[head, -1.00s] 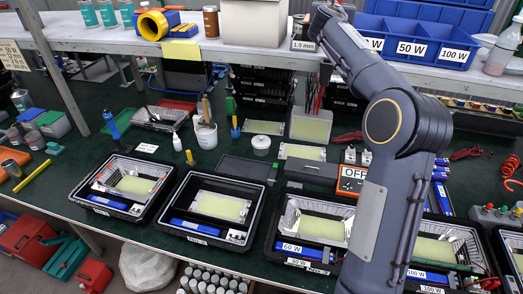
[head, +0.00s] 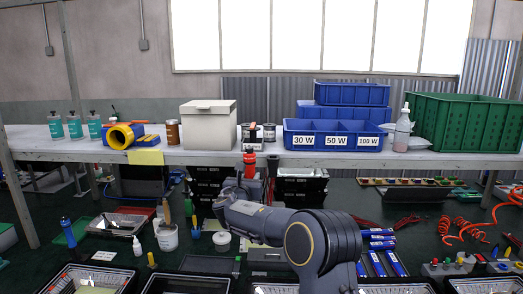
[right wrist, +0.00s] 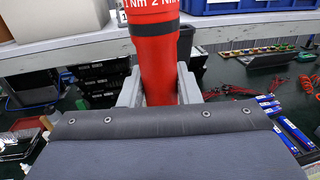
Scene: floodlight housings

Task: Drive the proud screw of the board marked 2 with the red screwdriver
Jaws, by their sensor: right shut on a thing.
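The red screwdriver (head: 249,160) stands upright in my right gripper (head: 247,178), in front of the shelf edge. The right wrist view shows its thick red body (right wrist: 158,62) with a black band and the marks "1 Nm" and "2 Nm". The grey fingers of my right gripper (right wrist: 160,92) are shut on either side of it. Its lower end and tip are hidden behind the gripper. Open black trays with housings (head: 95,285) are cut off at the bottom edge of the head view. No board marked 2 can be made out. My left gripper is not in view.
A white shelf (head: 225,157) crosses behind the screwdriver. It carries a beige box (head: 208,125), blue bins (head: 333,140) marked 30 W, 50 W and 100 W, and a green crate (head: 470,122). Red coiled hoses (head: 462,232) lie at the right of the dark bench.

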